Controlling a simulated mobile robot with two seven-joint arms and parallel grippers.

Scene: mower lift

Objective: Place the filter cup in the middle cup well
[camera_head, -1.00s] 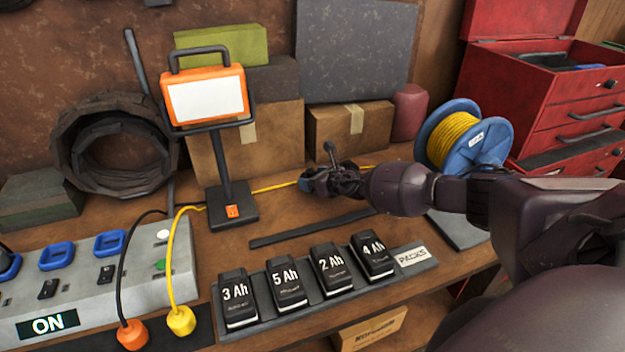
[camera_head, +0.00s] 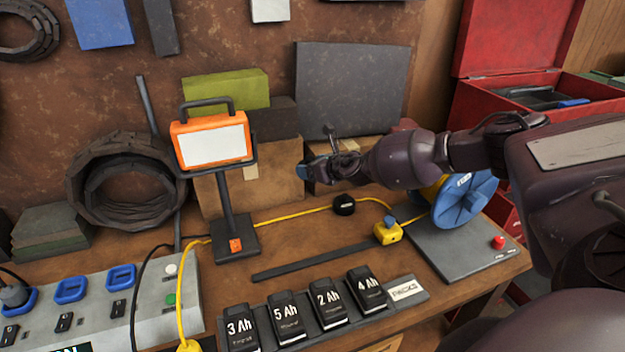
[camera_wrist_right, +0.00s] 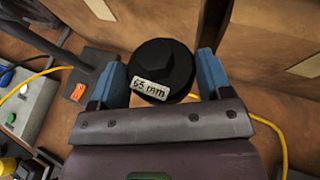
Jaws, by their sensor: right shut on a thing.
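In the wrist view, a black round filter cup (camera_wrist_right: 165,62) with a white "65 mm" label sits between the two blue fingers of my right gripper (camera_wrist_right: 163,85), which is shut on it. In the head view, my right gripper (camera_head: 304,172) reaches in from the right, above the bench and in front of the cardboard boxes. The held cup cannot be made out clearly there. I cannot make out the middle cup well in either view. My left gripper is not in view.
A lamp (camera_head: 212,145) stands left of my right gripper. Below the gripper are a dark round puck (camera_head: 343,205), a yellow cord and a yellow connector (camera_head: 387,234). Several battery packs (camera_head: 327,303) line the front. A blue reel (camera_head: 466,203) stands at right.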

